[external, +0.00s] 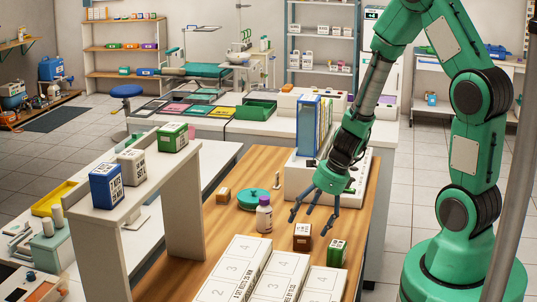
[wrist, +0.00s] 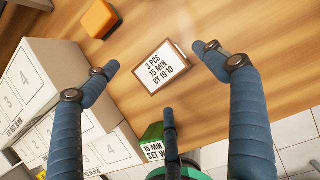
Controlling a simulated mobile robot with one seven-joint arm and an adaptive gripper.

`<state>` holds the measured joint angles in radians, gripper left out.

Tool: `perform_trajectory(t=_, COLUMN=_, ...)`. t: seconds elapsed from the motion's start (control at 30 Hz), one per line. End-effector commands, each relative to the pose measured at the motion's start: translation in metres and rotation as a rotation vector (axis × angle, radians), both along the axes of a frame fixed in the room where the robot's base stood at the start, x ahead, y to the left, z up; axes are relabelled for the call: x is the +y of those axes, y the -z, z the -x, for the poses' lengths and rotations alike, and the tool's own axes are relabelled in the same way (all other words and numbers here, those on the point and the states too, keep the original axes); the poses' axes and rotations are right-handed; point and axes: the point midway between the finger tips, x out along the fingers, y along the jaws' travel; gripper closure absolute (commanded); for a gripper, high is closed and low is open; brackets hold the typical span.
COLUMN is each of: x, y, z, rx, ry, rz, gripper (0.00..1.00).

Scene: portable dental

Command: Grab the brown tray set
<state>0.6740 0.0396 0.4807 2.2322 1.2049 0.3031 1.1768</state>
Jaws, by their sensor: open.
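My three-fingered gripper (external: 312,217) is open and empty, pointing down above and slightly behind the brown box. In the wrist view its blue fingers spread around the box, apart from it. The green box (wrist: 152,135) is partly hidden behind the lower finger.
White numbered boxes (external: 240,268) stand close by in front. An orange box (wrist: 98,18) lies at the wrist view's upper left. A purple-capped bottle (external: 264,215) and a teal round dish (external: 252,198) stand to the left. A white raised shelf (external: 180,150) is farther left.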

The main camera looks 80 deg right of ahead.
Motion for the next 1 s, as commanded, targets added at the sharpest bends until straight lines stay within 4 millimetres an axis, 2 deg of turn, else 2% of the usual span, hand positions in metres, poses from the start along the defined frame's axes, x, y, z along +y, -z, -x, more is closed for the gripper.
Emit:
perform_trajectory(t=0.1, x=0.001, y=0.016, z=-0.005, rx=0.001, ry=-0.001, rz=-0.002, gripper=0.16)
perform_trajectory(t=0.3, x=0.002, y=0.031, z=-0.012, rx=0.001, ry=-0.001, rz=0.000, gripper=0.16)
perform_trajectory(t=0.93, x=0.002, y=0.032, z=-0.013, rx=0.001, ry=0.000, rz=0.000, gripper=0.16)
perform_trajectory(t=0.97, x=0.002, y=0.032, z=-0.013, rx=0.001, ry=0.000, rz=0.000, gripper=0.18)
perform_trajectory(t=1.0, x=0.002, y=0.032, z=-0.013, rx=0.001, ry=0.000, rz=0.000, gripper=0.26)
